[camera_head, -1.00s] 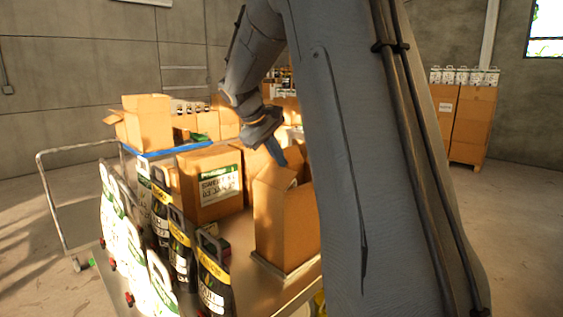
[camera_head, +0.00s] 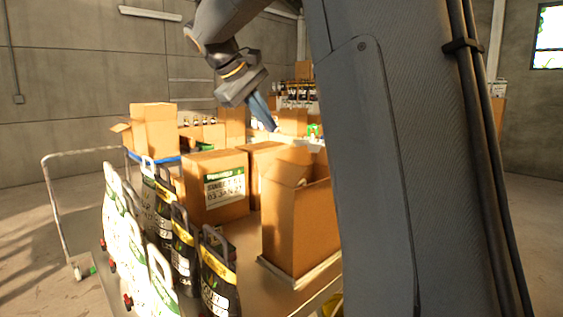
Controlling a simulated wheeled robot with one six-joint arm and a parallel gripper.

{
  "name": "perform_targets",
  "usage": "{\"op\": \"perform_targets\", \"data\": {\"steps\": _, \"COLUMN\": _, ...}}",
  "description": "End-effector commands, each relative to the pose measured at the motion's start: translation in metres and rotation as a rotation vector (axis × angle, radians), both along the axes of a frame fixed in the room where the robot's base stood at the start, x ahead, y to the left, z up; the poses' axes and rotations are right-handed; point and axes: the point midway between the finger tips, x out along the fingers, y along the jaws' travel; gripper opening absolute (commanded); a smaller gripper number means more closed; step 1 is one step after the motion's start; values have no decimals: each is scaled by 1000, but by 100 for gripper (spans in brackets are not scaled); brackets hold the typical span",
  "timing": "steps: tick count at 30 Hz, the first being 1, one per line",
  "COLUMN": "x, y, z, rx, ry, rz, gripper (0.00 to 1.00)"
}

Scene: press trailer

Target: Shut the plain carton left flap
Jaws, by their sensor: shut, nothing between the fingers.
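The plain carton (camera_head: 297,228) stands upright on the cart, without a label on the sides that show. Its top is at least partly open, and a flap (camera_head: 283,170) slopes at its upper left; my arm hides its right side. My gripper (camera_head: 274,128) is shut and empty. It points down and to the right, and in the picture it is above the carton's left flap, apart from it.
A labelled carton (camera_head: 215,190) stands to the left of the plain carton. Several dark bottles with handles (camera_head: 218,280) line the cart's front left. A cart handle (camera_head: 48,200) rises at the left. More boxes (camera_head: 153,128) stand behind.

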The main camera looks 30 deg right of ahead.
Motion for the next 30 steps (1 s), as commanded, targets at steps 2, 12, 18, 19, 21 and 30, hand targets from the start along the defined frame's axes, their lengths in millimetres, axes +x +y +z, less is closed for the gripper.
{"op": "perform_targets", "data": {"steps": 2, "x": -3, "y": 22, "z": -8, "rx": -34, "ry": -10, "rz": 7, "gripper": 0}}
{"op": "perform_targets", "data": {"steps": 12, "x": -14, "y": 42, "z": -8, "rx": -91, "ry": -31, "rz": -3, "gripper": 0}}
{"op": "perform_targets", "data": {"steps": 18, "x": -10, "y": 20, "z": -30, "rx": -90, "ry": -28, "rz": -5, "gripper": 0}}
{"op": "perform_targets", "data": {"steps": 19, "x": -10, "y": 16, "z": -34, "rx": -90, "ry": -27, "rz": -5, "gripper": 0}}
{"op": "perform_targets", "data": {"steps": 21, "x": -8, "y": 6, "z": -44, "rx": -90, "ry": -27, "rz": -5, "gripper": 0}}
{"op": "perform_targets", "data": {"steps": 30, "x": -1, "y": -31, "z": -84, "rx": -89, "ry": -28, "rz": -3, "gripper": 0}}
